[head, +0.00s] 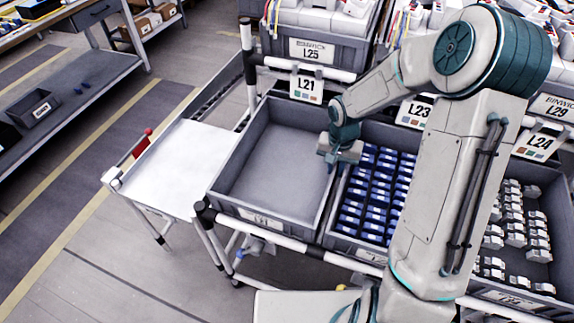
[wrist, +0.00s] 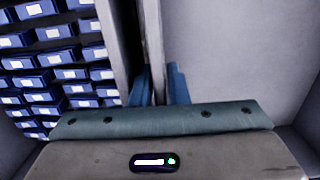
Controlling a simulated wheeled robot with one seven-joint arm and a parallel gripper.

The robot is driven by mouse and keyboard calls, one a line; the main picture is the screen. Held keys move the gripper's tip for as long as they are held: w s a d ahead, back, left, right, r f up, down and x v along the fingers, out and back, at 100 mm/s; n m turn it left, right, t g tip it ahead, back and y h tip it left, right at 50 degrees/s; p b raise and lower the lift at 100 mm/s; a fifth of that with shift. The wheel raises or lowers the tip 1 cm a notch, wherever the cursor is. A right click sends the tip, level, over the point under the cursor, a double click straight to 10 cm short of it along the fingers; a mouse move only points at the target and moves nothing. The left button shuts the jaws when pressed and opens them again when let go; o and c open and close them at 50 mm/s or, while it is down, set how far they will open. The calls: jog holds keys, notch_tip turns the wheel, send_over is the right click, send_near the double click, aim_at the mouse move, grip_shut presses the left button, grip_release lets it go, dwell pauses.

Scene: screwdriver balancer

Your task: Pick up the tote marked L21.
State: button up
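The tote marked L21 (head: 270,221) is a grey, empty open-top bin at the front left of the rack in the head view. A label reading L21 is on its front wall and another hangs above its back edge. My gripper (head: 332,164) is over the tote's right wall, pointing down. In the wrist view my gripper (wrist: 160,84) has its two blue fingers apart, with the tote's wall (wrist: 154,45) between them. A gap shows between the right finger and the wall. The fingertips' depth is hard to tell.
A tote of blue parts (head: 375,190) stands close against the right side, with only a narrow gap. A tote of grey parts (head: 520,230) is farther right. A bare white cart top (head: 175,165) is at the left. Tote L25 (head: 312,50) is behind.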

notch_tip(320, 180, down, 2)
jog(key=shift+f, duration=0.1)
grip_shut()
jog(key=shift+w+r, duration=0.1)
jog(key=shift+r, duration=0.2)
dwell(1.5)
